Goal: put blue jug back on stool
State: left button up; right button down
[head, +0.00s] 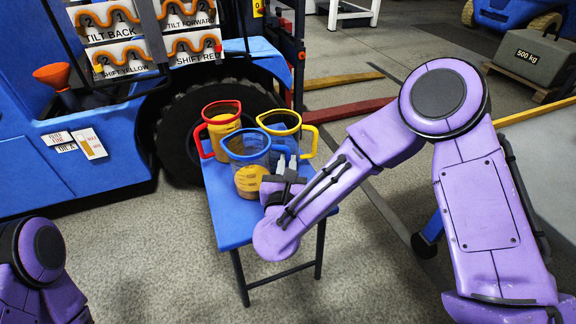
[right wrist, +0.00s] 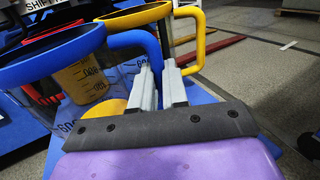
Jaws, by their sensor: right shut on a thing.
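The blue jug (head: 250,172) is clear-walled with a blue rim and handle and yellow-orange contents. It is upright over the blue stool (head: 231,222), near its front part; I cannot tell if its base touches the top. My right gripper (head: 285,170) is shut on the blue jug's handle, at the jug's right side. In the right wrist view the grey fingers (right wrist: 160,88) close around the blue handle (right wrist: 140,42), and the jug's blue rim (right wrist: 50,55) is at the left. My left gripper is out of view; only part of that arm shows at lower left.
A red jug (head: 221,118) and a yellow jug (head: 282,124) stand behind the blue jug, close to it. A blue vehicle with a large tyre (head: 180,125) is behind the stool. A 500 kg weight (head: 527,57) is at upper right. The floor in front is clear.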

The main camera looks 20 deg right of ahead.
jog(key=c, duration=1.1)
grip_release()
jog(key=shift+f, duration=0.15)
jog(key=shift+c, duration=0.2)
jog(key=shift+s+a+r+p, duration=0.1)
jog(key=shift+r+p, duration=0.2)
jog(key=p+v, duration=0.2)
jog(key=v, duration=0.9)
jog(key=shift+s, duration=0.4)
jog(key=shift+a+f, duration=0.1)
jog(key=shift+a, duration=0.05)
